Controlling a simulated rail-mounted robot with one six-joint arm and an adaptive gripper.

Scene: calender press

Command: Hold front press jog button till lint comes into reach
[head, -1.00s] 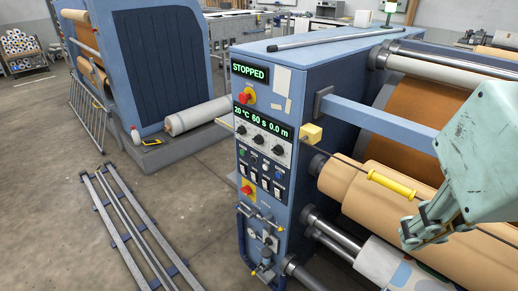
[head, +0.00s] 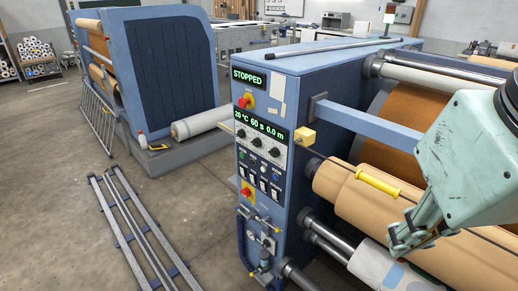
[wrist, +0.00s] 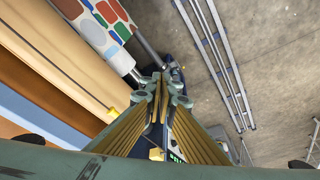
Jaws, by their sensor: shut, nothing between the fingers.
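The front press control panel (head: 262,150) is on the narrow end of the blue press. Its upper display (head: 248,77) reads STOPPED and its lower display (head: 258,121) reads 20 °C, 60 s, 0.0 m. Small push buttons (head: 263,170) sit below three black knobs; their labels are too small to read, so I cannot tell which is the jog button. My gripper (head: 392,242) is shut and empty, in front of the rolls, right of the panel and apart from it. In the wrist view its closed fingers (wrist: 160,82) point towards the panel end. I cannot make out any lint.
A blue bar (head: 375,122) and a yellow sleeve on a thin line (head: 378,185) run near my arm. A brown roll (head: 335,190) and a patterned roll (wrist: 108,22) lie beside my gripper. Pipes and valves (head: 262,240) stick out under the panel. Metal rails (head: 135,230) lie on the floor.

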